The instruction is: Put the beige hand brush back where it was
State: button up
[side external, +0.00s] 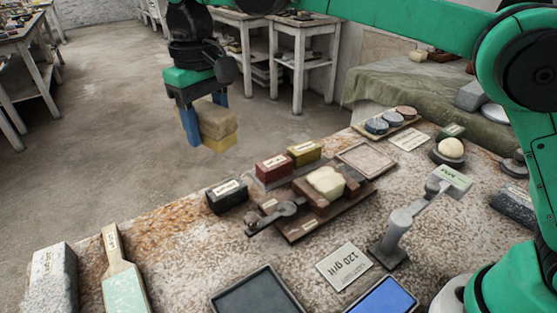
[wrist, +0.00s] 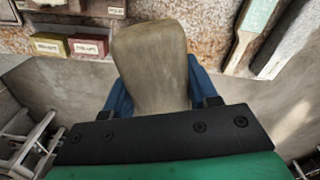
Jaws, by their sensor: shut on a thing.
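The beige hand brush (side external: 216,120) is held in the air by my gripper (side external: 205,128), left of and above the far edge of the worktable. It has a tan upper body and a yellower lower part. The blue fingers are shut on its two sides. In the wrist view the brush (wrist: 150,65) fills the middle, its tan body hiding much of the gap between the blue fingers (wrist: 158,95). No spot marked as the brush's own place can be made out.
On the worktable (side external: 180,240) sit a black block (side external: 227,197), red block (side external: 275,167), yellow block (side external: 305,153), clamp with a cream lump (side external: 326,182), and pale tray (side external: 366,158). Bare table lies between.

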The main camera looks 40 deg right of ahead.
send_over(206, 244)
jog(key=n, duration=0.1)
notch_tip(206, 244, down, 19)
jog(key=shift+r, duration=0.1)
dwell(0.3)
jog(key=o, duration=1.1)
